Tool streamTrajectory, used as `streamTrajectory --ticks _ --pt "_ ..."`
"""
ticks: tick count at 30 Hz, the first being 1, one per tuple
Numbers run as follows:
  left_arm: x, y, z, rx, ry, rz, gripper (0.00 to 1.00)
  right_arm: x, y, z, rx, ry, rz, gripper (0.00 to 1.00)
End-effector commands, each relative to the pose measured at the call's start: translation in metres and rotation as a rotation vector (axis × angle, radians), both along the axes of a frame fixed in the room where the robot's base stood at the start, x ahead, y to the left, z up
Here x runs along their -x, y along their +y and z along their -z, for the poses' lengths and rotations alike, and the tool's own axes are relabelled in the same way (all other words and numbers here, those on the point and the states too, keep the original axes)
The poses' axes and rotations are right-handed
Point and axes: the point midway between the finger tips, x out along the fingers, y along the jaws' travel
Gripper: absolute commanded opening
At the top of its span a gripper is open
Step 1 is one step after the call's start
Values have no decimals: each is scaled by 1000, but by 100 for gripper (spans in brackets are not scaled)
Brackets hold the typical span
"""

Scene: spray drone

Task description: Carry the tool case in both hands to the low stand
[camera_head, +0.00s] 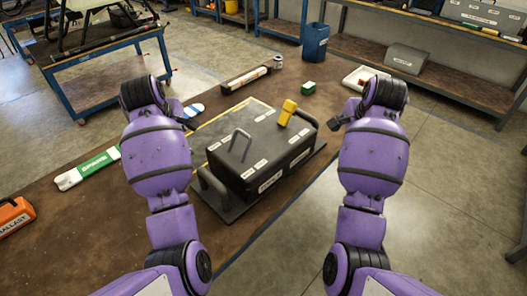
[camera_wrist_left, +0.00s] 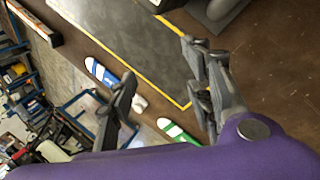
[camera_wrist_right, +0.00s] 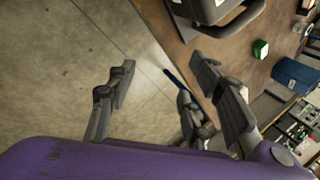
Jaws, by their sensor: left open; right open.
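My right gripper (camera_wrist_right: 162,62) is open and empty off the table's right edge, apart from the case, whose end and handle (camera_wrist_right: 238,20) show at the top of the right wrist view. I cannot tell which thing is the low stand.
Green (camera_head: 90,168) and blue-and-white bottles (camera_wrist_left: 100,72), an orange case (camera_head: 14,216), a long dark item (camera_head: 245,79) and a green box (camera_head: 308,87) lie on the table. A blue bin (camera_head: 314,42) and shelving (camera_head: 465,85) stand behind. Floor at right is clear.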

Motion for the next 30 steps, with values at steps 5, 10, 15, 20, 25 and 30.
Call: streamTrajectory --ticks 5,10,15,20,25,30 --pt "-7 0 15 0 4 0 47 -7 0 15 0 4 0 47" --pt "-21 0 44 0 6 1 47 -21 0 44 0 5 -1 47" --pt "-36 0 74 1 5 0 47 -36 0 74 0 5 -1 47" --pt "-50 0 101 0 4 1 47 -50 0 101 -1 4 0 47" --pt "-63 0 123 0 2 0 47 -62 0 123 -1 2 0 47" --pt "-63 -12 124 0 0 1 47 -63 12 124 -1 -1 0 47"
